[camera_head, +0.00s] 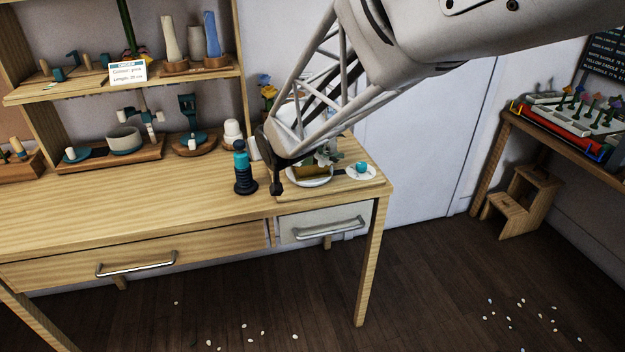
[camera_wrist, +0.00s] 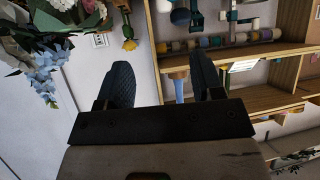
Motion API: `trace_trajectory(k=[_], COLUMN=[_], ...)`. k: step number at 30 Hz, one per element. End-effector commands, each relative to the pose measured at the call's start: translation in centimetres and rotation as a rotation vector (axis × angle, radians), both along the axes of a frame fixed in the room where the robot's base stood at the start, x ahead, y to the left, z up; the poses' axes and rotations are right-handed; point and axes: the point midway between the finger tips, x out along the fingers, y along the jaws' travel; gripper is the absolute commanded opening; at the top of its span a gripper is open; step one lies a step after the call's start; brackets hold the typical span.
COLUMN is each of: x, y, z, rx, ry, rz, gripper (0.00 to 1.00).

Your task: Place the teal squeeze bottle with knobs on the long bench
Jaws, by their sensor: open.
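A dark bottle-like object with a teal upper part and ridged black body (camera_head: 243,170) stands upright on the wooden bench (camera_head: 130,215); it may be the teal squeeze bottle, but I cannot make out its knobs. My gripper (camera_head: 272,165) is over the right part of the bench, just right of this object and apart from it. In the wrist view my gripper (camera_wrist: 162,78) has its two dark fingers spread, with nothing held between them. The wrist view looks toward the shelves and wall, and I cannot pick out the bottle there.
A white plate (camera_head: 310,181) with a plant and a small saucer with a teal item (camera_head: 361,171) are near my gripper. Shelves (camera_head: 190,82) with vases and teal-and-white pieces stand behind. Bench space left of the dark object is clear. A side table (camera_head: 575,150) and step stool (camera_head: 523,200) are right.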

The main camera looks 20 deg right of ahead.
Motion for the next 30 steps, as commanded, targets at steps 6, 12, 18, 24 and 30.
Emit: trace_trajectory(k=[6,12,18,24,30], x=[-6.9,-14.2,-22.0,-29.7,-34.8], y=[-3.8,-6.6,-8.7,-9.9,-10.3], z=[1.4,2.0,2.2,2.0,1.7], rx=[-0.040,-0.064,-0.073,-0.069,-0.062], ry=[0.162,0.328,0.497,0.662,0.770], rz=[-0.077,-0.134,-0.177,-0.203,-0.209], gripper=[0.61,0.61,0.61,0.61,0.61])
